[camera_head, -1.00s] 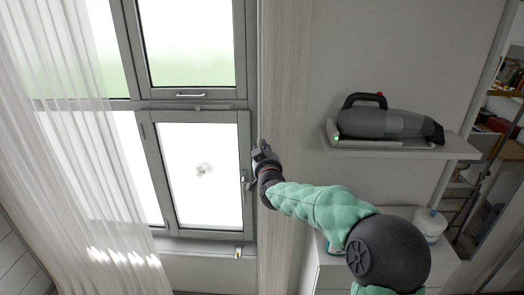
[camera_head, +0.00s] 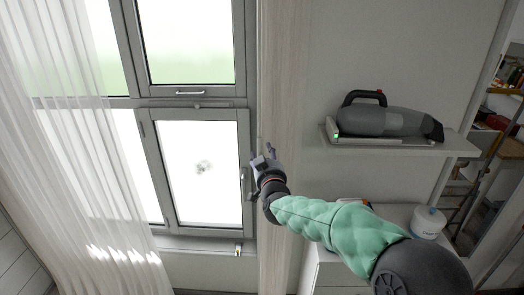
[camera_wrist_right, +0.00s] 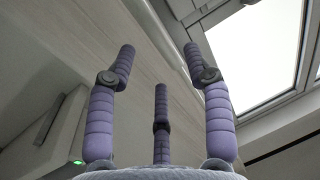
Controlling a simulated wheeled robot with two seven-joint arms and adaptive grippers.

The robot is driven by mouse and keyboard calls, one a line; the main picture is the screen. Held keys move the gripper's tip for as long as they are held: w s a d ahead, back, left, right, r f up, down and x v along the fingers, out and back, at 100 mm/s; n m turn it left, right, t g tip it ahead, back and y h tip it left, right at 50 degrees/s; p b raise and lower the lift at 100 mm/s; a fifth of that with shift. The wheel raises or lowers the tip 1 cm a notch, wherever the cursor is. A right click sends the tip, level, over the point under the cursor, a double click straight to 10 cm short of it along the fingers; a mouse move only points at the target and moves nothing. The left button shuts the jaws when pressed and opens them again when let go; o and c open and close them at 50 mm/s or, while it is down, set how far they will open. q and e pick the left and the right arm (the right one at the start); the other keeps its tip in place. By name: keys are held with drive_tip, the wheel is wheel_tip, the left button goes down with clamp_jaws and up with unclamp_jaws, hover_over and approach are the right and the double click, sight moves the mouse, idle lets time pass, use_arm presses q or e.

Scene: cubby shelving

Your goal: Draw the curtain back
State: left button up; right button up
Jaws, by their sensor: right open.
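A sheer white curtain (camera_head: 62,140) hangs at the left of the head view and covers the left part of the window (camera_head: 200,165). My right gripper (camera_head: 268,153) is in front of the wooden post just right of the window frame, well apart from the curtain. In the right wrist view its purple fingers (camera_wrist_right: 158,60) are spread, with nothing between them. My left gripper is not in view.
A shelf (camera_head: 400,148) with a black handheld vacuum (camera_head: 390,120) sticks out from the wall at the right. A white tub (camera_head: 428,222) stands on a cabinet below it. A window handle (camera_head: 244,182) is close to my right gripper.

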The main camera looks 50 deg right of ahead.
drive_tip(key=v, duration=0.6)
drive_tip(key=shift+f, duration=0.1)
idle(0.5)
